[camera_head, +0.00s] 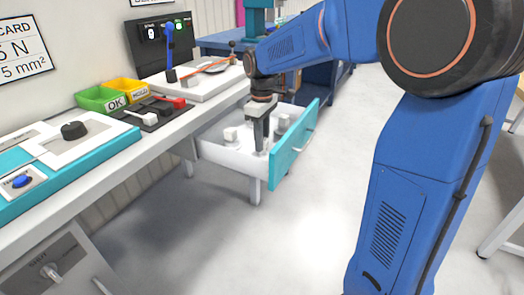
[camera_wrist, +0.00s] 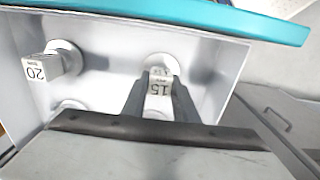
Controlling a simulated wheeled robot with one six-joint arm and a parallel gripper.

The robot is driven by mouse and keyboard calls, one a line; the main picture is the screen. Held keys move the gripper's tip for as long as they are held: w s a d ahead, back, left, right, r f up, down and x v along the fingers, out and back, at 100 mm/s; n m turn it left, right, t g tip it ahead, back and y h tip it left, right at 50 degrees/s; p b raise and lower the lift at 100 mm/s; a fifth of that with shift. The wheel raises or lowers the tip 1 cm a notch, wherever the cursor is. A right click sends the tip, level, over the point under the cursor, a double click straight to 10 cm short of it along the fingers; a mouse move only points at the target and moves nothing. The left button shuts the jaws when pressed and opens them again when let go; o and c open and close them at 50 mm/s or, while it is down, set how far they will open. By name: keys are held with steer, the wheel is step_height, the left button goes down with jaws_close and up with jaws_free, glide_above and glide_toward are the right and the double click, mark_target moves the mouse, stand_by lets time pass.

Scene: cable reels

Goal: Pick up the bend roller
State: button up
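The bend rollers are pale pieces with round bases and square, numbered tops, standing in an open drawer (camera_head: 222,156). One marked 15 (camera_wrist: 159,88) is at the middle of the wrist view, and one marked 20 (camera_wrist: 42,67) is at the left. My gripper (camera_wrist: 159,97) reaches down into the drawer, with one dark finger on each side of the top marked 15. The fingers look close to its sides, but I cannot tell whether they press on it. In the head view my gripper (camera_head: 261,142) hides most of that roller.
The drawer has a teal front (camera_head: 291,146) and white walls around my gripper. Other pale rollers (camera_head: 230,134) stand in it. The bench above holds green (camera_head: 101,99) and yellow (camera_head: 128,90) bins and a teal-edged panel (camera_head: 75,165). The floor in front is clear.

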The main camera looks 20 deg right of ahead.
jaws_close()
steer(key=shift+r, duration=0.1)
step_height(320, 180, up, 10)
steer(key=shift+f, duration=0.1)
stand_by(0.5)
